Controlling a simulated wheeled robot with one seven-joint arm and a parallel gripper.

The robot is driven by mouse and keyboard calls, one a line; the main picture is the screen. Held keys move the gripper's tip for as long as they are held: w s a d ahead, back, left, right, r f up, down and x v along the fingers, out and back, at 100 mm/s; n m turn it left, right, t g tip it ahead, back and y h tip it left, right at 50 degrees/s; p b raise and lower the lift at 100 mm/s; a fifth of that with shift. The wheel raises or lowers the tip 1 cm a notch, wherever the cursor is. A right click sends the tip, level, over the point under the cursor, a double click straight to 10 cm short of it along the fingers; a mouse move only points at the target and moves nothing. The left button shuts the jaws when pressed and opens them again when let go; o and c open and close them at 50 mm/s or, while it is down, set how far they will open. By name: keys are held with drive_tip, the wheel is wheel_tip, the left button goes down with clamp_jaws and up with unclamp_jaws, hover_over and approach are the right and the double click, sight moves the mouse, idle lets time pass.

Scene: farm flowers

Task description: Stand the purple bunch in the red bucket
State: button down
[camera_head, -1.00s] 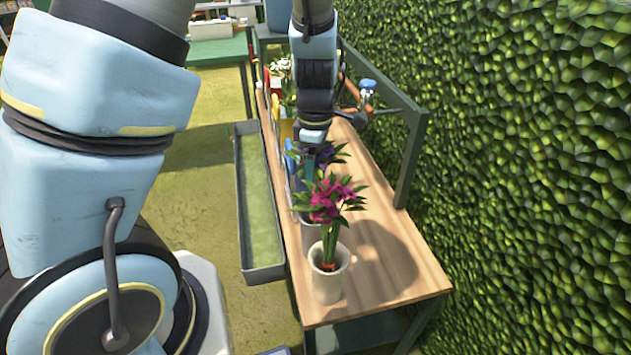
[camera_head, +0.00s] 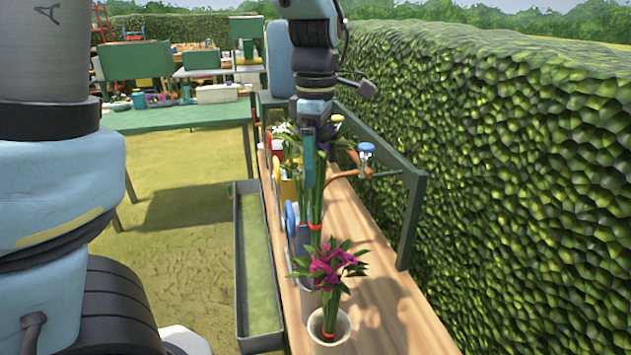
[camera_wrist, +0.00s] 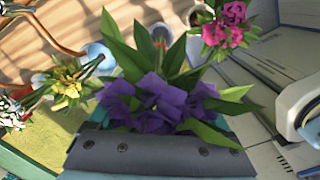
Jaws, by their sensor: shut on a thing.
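The purple bunch (camera_head: 318,190) hangs upright in my gripper (camera_head: 311,168), with green stems and a red band low down. My gripper is shut on it above the bench. The purple blooms (camera_wrist: 160,100) fill the middle of the wrist view, in front of the gripper. A small red shape (camera_head: 277,148), likely the red bucket, shows at the bench's far left edge. It is partly hidden, and its opening cannot be seen.
A pink bunch (camera_head: 330,265) stands in a cream pot (camera_head: 315,328) at the near end of the bench (camera_head: 380,285). Yellow (camera_head: 288,190) and blue (camera_head: 290,218) items line the left edge. A green frame (camera_head: 411,215) and hedge bound the right.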

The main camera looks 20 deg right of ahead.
drive_tip(key=shift+r, duration=0.25)
wheel_tip(320, 180, up, 3)
drive_tip(key=p, duration=0.3)
drive_tip(key=shift+f, duration=0.3)
